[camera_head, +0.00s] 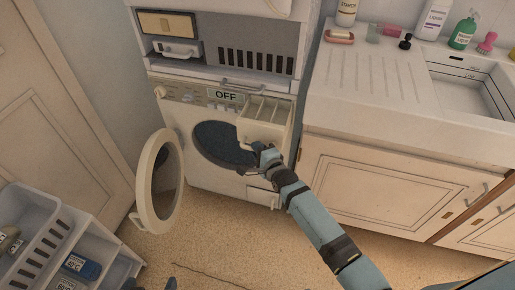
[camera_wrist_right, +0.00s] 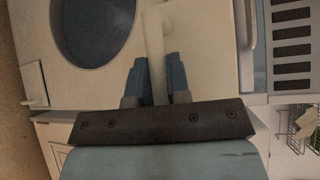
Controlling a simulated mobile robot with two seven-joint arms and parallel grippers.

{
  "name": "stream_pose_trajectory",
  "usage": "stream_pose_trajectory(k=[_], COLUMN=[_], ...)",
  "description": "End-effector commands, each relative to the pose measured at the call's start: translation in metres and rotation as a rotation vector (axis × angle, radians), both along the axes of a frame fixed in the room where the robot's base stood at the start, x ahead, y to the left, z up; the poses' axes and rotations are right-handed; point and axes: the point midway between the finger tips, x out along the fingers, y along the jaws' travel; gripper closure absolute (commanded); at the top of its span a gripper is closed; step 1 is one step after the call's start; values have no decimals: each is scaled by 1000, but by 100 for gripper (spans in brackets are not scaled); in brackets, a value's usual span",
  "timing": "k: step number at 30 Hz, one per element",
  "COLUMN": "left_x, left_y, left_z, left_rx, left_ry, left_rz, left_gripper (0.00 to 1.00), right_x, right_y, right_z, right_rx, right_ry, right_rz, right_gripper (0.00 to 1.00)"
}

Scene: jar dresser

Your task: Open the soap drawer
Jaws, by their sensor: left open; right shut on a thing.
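The soap drawer (camera_head: 265,118) is a pale box at the top right of the washing machine (camera_head: 222,185) front. It stands pulled out, with its open compartments showing from above. My right gripper (camera_head: 257,152) is at the drawer's front. In the right wrist view its blue fingers (camera_wrist_right: 156,80) are shut on the pale drawer handle (camera_wrist_right: 156,35). Part of the handle is hidden between the fingers. My left gripper (camera_head: 150,284) shows only as dark fingertips at the bottom edge of the head view, apart and empty, away from the drawer.
The round washer door (camera_head: 160,182) hangs open to the left. White crates (camera_head: 45,235) with bottles stand at lower left. A counter with a sink (camera_head: 475,95) and a cabinet (camera_head: 375,185) stand at the right. The floor (camera_head: 225,240) in front is mostly clear.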

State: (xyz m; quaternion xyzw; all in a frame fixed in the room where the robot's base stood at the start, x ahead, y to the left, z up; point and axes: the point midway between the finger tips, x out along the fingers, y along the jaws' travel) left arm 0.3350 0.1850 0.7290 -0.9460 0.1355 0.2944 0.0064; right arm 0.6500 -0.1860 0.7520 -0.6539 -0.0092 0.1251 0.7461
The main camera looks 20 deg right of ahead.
Motion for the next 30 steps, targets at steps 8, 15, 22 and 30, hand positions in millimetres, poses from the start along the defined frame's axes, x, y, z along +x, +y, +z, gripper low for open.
stream_pose_trajectory(k=[8,15,22,30], left_x=[3,4,3,1], left_y=[-1,-1,0,1], left_z=[3,6,7,7], left_rx=[-3,-5,-3,1], left_ry=[-6,-12,-13,2], left_rz=[2,2,1,0], left_gripper=[0,0,0,0], right_x=[0,0,-5,-56], right_y=[-1,-1,-2,-11], right_z=[0,0,1,9], right_rx=[-1,-1,0,2], right_ry=[-1,-1,-1,1], right_rz=[-1,-1,0,-1], right_gripper=[81,58,58,58])
